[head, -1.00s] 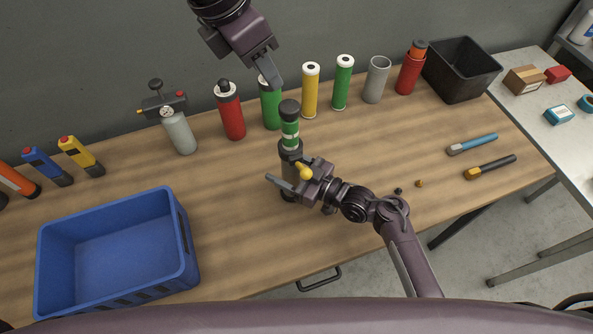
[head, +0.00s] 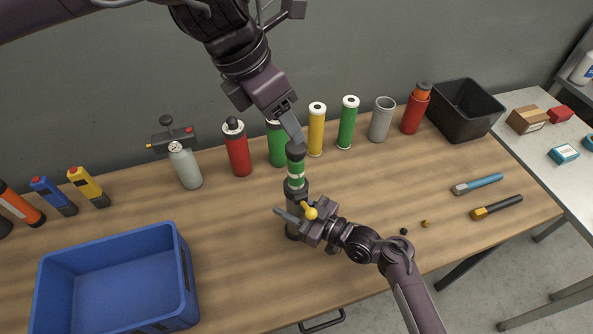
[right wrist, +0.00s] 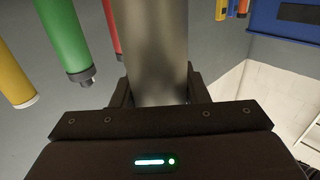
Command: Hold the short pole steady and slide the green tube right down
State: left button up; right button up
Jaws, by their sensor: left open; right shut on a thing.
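The short grey pole (head: 292,232) stands upright on the bench, with a dark collar at its upper part. My right gripper (head: 294,216) is shut on it, and the right wrist view shows the pole (right wrist: 158,55) between the fingers. The green tube (head: 296,170), with a white band and a dark top end, is upright in line above the collar; how far it sits over the pole is hidden. My left gripper (head: 291,128) is open, pointing down just above the tube's dark top; I cannot tell whether it touches.
Along the back stand a grey gauge bottle (head: 185,165), a red cylinder (head: 237,152), another green cylinder (head: 277,148), and yellow, green, grey and red tubes. A blue crate (head: 115,290) is at front left, a black bin (head: 465,108) at back right.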

aim_at(296, 169)
pick_arm(q)
jog(key=s+d+f+n+g+h, duration=0.2)
jog(key=s+d+n+g+h, duration=0.3)
jog(key=s+d+n+h, duration=0.6)
jog(key=w+a+f+n+t, duration=0.4)
jog(key=a+n+t, duration=0.35)
jog(key=n, duration=0.55)
jog(key=w+a+f+n+t, duration=0.5)
jog(key=a+n, duration=0.4)
jog(key=n, duration=0.4)
jog(key=shift+t, duration=0.55)
jog(key=x, duration=0.7)
jog(key=r+x, duration=0.1)
jog(key=x, duration=0.3)
jog(key=shift+s+d+r, duration=0.1)
